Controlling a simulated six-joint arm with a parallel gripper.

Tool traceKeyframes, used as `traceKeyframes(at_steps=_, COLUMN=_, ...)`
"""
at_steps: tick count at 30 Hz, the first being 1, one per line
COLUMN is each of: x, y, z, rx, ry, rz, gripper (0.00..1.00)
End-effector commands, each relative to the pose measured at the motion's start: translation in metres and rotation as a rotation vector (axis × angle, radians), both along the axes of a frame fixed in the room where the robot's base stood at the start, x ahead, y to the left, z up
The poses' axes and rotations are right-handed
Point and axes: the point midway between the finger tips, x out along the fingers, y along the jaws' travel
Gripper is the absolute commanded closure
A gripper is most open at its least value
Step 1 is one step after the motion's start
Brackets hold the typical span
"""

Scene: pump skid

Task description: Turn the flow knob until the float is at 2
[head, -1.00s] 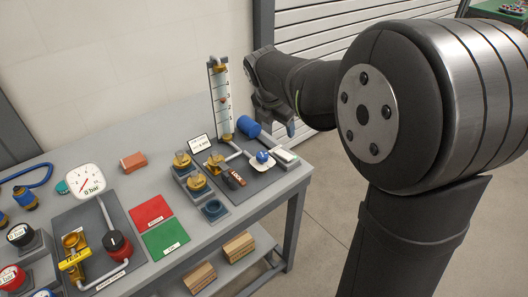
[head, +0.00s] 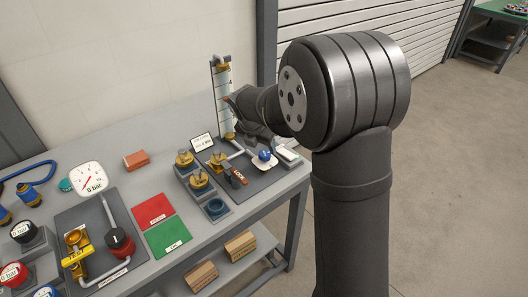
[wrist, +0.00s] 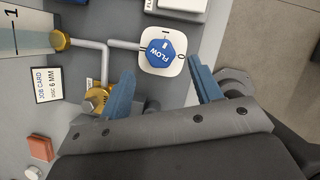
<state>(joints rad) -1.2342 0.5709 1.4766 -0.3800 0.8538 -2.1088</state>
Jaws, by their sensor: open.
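The blue flow knob (wrist: 161,50), lettered FLOW, sits on a white plate with marks at its edge; in the head view the knob (head: 264,155) is at the right of the bench. Its white pointer mark faces the upper edge in the wrist view. My gripper (wrist: 160,66) is open, with one blue-padded finger on each side below the knob, apart from it. In the head view my gripper hides part of the area behind the knob. The flow tube (head: 223,115) stands upright; its small orange-red float (head: 226,98) looks below the 4, exact reading unclear.
A job card (wrist: 47,84), brass fittings (wrist: 97,97) and a grey pipe (wrist: 104,62) lie left of the knob in the wrist view. A white device (head: 286,154) is right of the knob. Red (head: 153,209) and green (head: 167,237) mats lie left.

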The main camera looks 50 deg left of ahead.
Motion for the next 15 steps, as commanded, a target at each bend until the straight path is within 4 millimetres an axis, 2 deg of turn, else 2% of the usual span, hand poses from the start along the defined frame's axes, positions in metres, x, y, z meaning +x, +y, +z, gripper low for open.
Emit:
traceKeyframes(at_steps=1, x=0.004, y=0.001, z=-0.011, rx=-0.002, ry=0.001, rz=-0.002, gripper=0.42)
traceKeyframes(at_steps=6, x=0.013, y=0.005, z=-0.034, rx=-0.002, ry=0.001, rz=-0.003, gripper=0.42)
traceKeyframes(at_steps=15, x=0.018, y=0.008, z=-0.048, rx=0.001, ry=-0.001, rz=-0.001, gripper=0.42)
